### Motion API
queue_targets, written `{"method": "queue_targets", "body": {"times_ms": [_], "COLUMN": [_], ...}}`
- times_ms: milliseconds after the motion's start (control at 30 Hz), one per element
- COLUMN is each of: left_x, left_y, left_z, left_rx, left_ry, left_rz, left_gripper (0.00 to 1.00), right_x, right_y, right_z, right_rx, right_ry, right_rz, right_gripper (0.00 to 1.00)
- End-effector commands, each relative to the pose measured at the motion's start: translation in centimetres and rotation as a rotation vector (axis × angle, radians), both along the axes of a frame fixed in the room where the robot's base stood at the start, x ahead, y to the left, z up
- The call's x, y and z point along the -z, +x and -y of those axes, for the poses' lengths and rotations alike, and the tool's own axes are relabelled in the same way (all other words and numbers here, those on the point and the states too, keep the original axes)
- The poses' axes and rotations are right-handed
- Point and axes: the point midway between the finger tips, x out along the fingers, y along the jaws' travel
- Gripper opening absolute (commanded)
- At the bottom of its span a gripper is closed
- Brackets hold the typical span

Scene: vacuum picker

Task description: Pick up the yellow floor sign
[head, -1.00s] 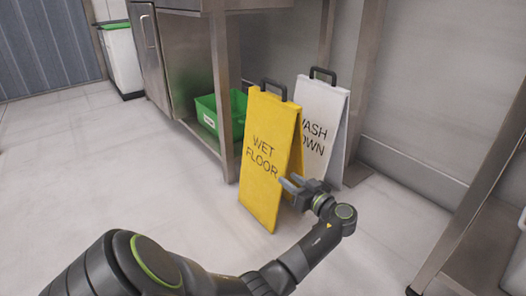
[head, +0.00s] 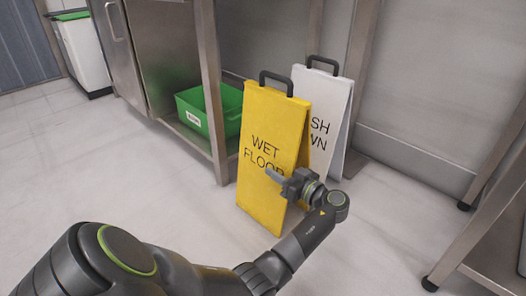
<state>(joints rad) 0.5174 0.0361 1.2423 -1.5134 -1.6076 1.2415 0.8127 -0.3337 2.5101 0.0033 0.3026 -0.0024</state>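The yellow floor sign (head: 268,125) stands upright on the floor near the middle of the head view. It reads "WET FLOOR" and has a black handle (head: 277,77) on top. My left gripper (head: 273,178) is in front of the sign's lower right part and covers some of its lettering. The fingers point left, and I see nothing held between them. I cannot tell whether they touch the sign or how far apart they are. My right gripper is not in view.
A white sign (head: 334,95) with a black handle stands close behind, to the right. A green bin (head: 190,108) sits on a low shelf at left. A metal table leg (head: 470,215) stands at right. Floor at left is clear.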

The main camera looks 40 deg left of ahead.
Motion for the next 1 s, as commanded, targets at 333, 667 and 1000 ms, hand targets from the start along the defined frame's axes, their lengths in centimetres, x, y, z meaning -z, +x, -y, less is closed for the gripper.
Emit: {"method": "queue_targets", "body": {"times_ms": [333, 667, 1000], "left_x": [0.02, 0.01, 0.00], "left_y": [0.02, 0.02, 0.03], "left_z": [0.32, 0.29, 0.27], "left_rx": [0.000, 0.000, 0.000], "left_ry": [-0.001, 0.000, 0.000], "left_rz": [0.000, 0.000, 0.000], "left_gripper": [0.31, 0.00, 0.00], "right_x": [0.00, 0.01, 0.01], "right_y": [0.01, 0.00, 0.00], "right_z": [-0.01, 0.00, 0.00], "right_rx": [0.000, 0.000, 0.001], "right_ry": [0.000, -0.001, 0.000], "right_rz": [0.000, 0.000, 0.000], "right_gripper": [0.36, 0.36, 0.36]}}
